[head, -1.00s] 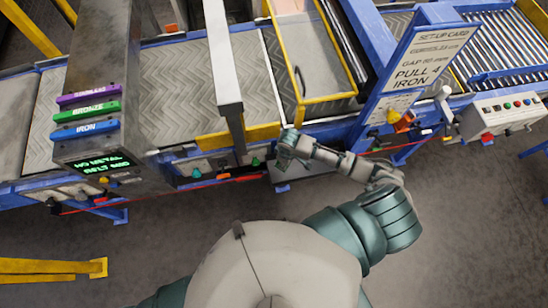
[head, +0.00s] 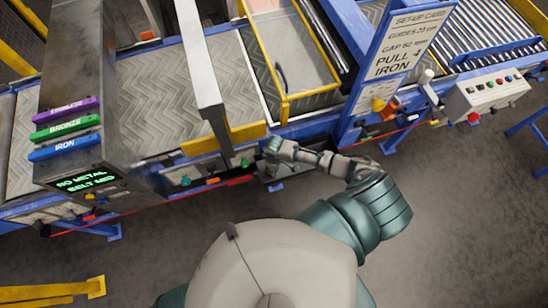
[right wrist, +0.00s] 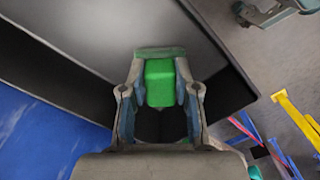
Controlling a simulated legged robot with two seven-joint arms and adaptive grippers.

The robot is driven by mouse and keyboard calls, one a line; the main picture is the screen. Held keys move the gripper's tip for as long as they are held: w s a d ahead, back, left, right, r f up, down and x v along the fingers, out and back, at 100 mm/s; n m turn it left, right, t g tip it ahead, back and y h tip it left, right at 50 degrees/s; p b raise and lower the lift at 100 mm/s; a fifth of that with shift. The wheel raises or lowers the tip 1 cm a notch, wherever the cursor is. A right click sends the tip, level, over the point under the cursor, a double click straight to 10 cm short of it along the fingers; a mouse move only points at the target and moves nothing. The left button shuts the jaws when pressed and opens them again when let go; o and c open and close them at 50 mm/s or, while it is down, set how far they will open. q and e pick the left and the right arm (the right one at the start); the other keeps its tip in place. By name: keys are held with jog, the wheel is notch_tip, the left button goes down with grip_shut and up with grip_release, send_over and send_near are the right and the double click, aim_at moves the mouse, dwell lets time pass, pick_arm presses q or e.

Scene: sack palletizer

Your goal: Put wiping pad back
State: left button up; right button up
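A bright green block (right wrist: 160,82), which looks like the wiping pad or its grip, sits between the fingers of my right gripper (right wrist: 160,100) in the right wrist view. Both fingers press close against its sides. Its underside is hidden. Below it is a grey surface with a dark raised edge (right wrist: 60,72), which looks like a shallow tray. In the head view my right gripper (head: 272,150) is at the front edge of the conveyor, below the yellow-framed guard. The block cannot be made out there. My left gripper is not in view.
The conveyor belt (head: 160,85) runs behind my gripper, with a yellow-framed guard (head: 310,95) above it. A dark cabinet (head: 85,80) with coloured labels stands left. A blue set-up card post (head: 405,45) and button box (head: 490,95) are right. Floor in front is clear.

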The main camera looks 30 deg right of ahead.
jog(key=o, duration=0.4)
jog(key=shift+d, duration=0.1)
jog(key=shift+a, duration=0.2)
jog(key=shift+a+r, duration=0.1)
notch_tip(320, 180, up, 12)
jog(key=shift+f+p, duration=0.1)
jog(key=shift+p, duration=0.9)
